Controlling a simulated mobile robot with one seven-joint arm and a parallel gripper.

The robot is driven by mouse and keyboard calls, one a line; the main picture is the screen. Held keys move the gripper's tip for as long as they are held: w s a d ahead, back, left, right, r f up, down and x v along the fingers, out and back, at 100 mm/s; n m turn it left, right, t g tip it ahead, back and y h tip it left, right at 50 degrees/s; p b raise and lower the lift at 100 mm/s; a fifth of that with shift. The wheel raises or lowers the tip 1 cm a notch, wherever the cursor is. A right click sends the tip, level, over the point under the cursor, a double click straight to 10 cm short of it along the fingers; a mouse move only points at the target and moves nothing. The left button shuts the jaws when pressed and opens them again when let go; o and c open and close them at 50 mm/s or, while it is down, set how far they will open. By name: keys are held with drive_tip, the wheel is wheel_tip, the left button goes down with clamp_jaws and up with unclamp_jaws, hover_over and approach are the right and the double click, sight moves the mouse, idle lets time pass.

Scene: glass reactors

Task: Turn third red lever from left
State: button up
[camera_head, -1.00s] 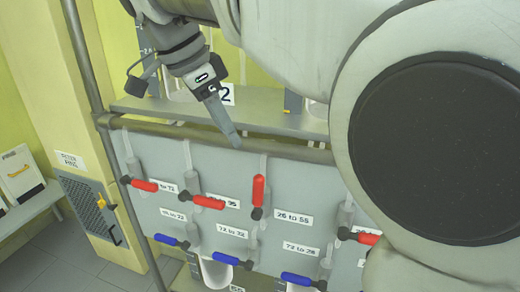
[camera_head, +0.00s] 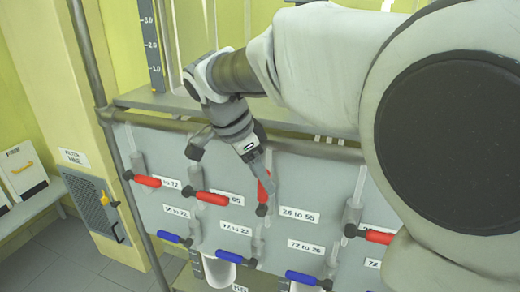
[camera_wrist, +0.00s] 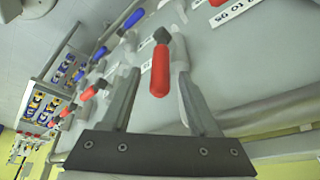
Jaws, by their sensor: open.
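The third red lever from the left (camera_head: 262,193) points upright on the grey panel (camera_head: 320,178), its black pivot at the bottom. My gripper (camera_head: 268,184) is at this lever and hides part of it. In the wrist view the red lever (camera_wrist: 160,72) appears between the two spread fingers of my open gripper (camera_wrist: 157,78). Neither finger clearly touches it. The first red lever (camera_head: 146,181), the second (camera_head: 211,198) and a fourth (camera_head: 379,237) lie roughly sideways.
Blue levers (camera_head: 228,256) sit in a row below the red ones, with white labels (camera_head: 299,215) between. A grey rail (camera_head: 180,121) runs along the panel's top. A shelf (camera_head: 150,97) with glassware is behind. A vented cabinet (camera_head: 92,207) stands at the left.

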drive_tip(key=shift+x, duration=1.2)
clamp_jaws()
idle(0.6)
